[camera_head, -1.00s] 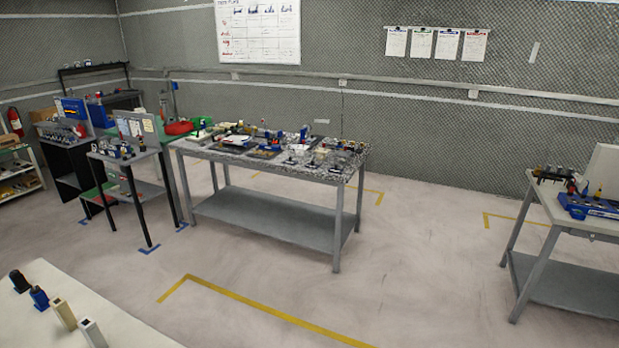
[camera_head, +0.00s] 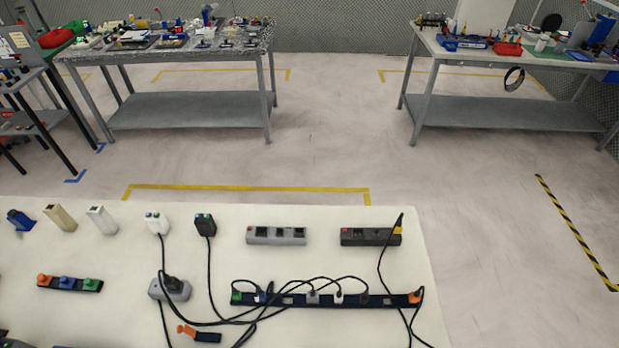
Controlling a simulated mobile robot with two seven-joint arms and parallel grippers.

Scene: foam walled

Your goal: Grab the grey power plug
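A small grey plug (camera_head: 313,297) sits near the middle of a long dark power strip (camera_head: 388,301) on the white table below me. A thin black cable arches up from it. A white plug (camera_head: 338,298) and a dark plug (camera_head: 363,299) stand just right of it. A green plug (camera_head: 237,297) and a blue-and-white plug (camera_head: 261,297) are at the strip's left end, and an orange plug (camera_head: 416,295) is at its right end. Neither of my grippers shows in the head view.
A grey socket box (camera_head: 157,290) with a black plug on it stands left of the strip. Grey (camera_head: 276,236) and black (camera_head: 358,237) socket blocks lie behind it. Loose cables cross the table (camera_head: 330,212). Workbenches stand beyond, with open floor (camera_head: 480,220) between.

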